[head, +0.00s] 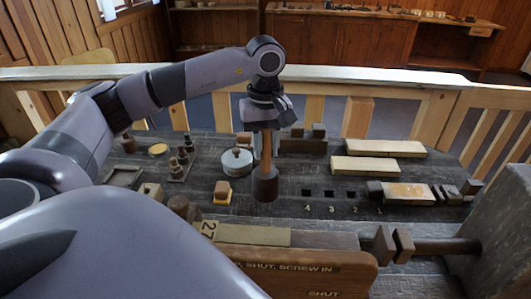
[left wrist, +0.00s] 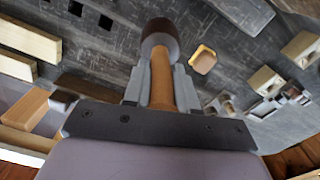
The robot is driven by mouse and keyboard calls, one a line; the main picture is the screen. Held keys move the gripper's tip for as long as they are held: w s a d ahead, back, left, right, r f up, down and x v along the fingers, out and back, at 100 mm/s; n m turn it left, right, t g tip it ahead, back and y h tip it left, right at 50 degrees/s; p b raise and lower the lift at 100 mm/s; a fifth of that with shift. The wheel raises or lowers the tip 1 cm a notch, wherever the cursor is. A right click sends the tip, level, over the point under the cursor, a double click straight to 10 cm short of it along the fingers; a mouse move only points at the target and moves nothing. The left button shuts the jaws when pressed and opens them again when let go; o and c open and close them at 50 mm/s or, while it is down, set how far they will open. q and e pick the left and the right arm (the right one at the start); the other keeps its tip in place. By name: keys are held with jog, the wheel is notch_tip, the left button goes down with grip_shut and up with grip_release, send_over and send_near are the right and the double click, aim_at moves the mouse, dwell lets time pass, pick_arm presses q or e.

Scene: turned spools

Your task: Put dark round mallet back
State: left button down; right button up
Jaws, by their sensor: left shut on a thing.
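The dark round mallet has a dark cylindrical head (head: 265,184) and a tan wooden handle (head: 266,150). It hangs head down, roughly upright, in my left gripper (head: 266,128), which is shut on the handle. In the left wrist view the mallet head (left wrist: 160,36) shows beyond the fingers, with the handle (left wrist: 162,85) between them. The head appears above the dark bench (head: 300,225); I cannot tell how close it is to the surface. Dark square holes (head: 330,194) marked with numbers lie just right of the mallet. My right gripper is not in view.
Pale boards (head: 365,166) lie at the back right. A wooden sign board (head: 300,268) stands at the front. A pale railing (head: 400,82) runs behind the bench.

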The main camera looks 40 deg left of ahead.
pick_arm(q)
jog(key=shift+f, duration=1.25)
jog(key=c, duration=0.9)
grip_release()
notch_tip(320, 180, up, 12)
jog(key=shift+r, duration=0.15)
